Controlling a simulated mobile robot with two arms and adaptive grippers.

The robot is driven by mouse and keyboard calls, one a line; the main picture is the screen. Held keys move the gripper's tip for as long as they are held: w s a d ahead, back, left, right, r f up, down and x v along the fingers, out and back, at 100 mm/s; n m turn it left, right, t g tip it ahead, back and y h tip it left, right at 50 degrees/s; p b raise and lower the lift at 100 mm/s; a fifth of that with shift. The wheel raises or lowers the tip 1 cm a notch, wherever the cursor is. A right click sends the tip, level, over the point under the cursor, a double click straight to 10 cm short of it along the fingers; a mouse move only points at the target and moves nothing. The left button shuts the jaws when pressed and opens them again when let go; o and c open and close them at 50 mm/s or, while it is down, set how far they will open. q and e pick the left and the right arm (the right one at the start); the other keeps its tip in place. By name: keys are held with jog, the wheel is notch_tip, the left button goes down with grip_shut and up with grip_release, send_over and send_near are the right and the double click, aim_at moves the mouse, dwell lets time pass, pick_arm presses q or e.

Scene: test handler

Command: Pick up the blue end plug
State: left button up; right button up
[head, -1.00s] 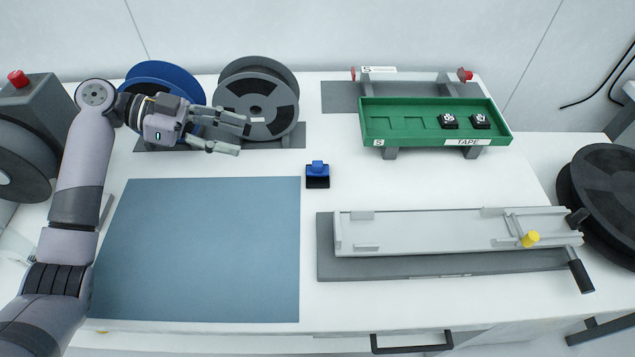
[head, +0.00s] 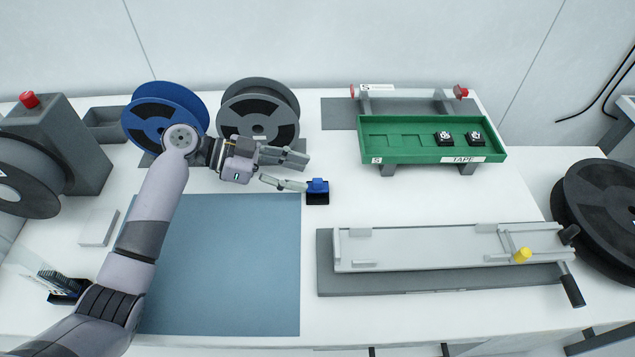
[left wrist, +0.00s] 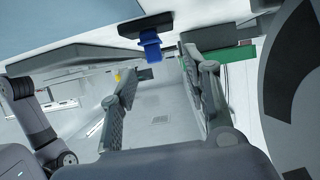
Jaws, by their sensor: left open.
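The blue end plug (head: 317,186) sits upright on a small black base (head: 317,198) on the white table, just past the right corner of the blue mat. My left gripper (head: 306,173) is open and empty. Its fingers point right, and the nearer fingertip appears close to the plug's left side; I cannot tell whether they touch. In the left wrist view the plug (left wrist: 151,47) shows ahead, near the top, between the two open fingers (left wrist: 158,62). My right gripper is not in view.
A blue mat (head: 220,265) covers the front left. A blue reel (head: 150,110) and a grey reel (head: 240,95) stand behind my left gripper. A green tray (head: 400,152) stands at the back right, and a long grey fixture (head: 430,252) lies at the front right.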

aim_at(316, 180)
pick_arm(q)
jog(key=x, duration=0.1)
jog(key=p+x, duration=0.1)
jog(key=x, duration=0.2)
jog(key=shift+s+d+p, duration=0.25)
jog(key=shift+s+p, duration=0.05)
jog(key=shift+p, duration=0.05)
jog(key=shift+d+f, duration=0.1)
jog(key=shift+f, duration=0.05)
jog(key=c, duration=0.9)
jog(key=shift+c, duration=0.2)
notch_tip(316, 180, up, 20)
jog(key=b, duration=0.2)
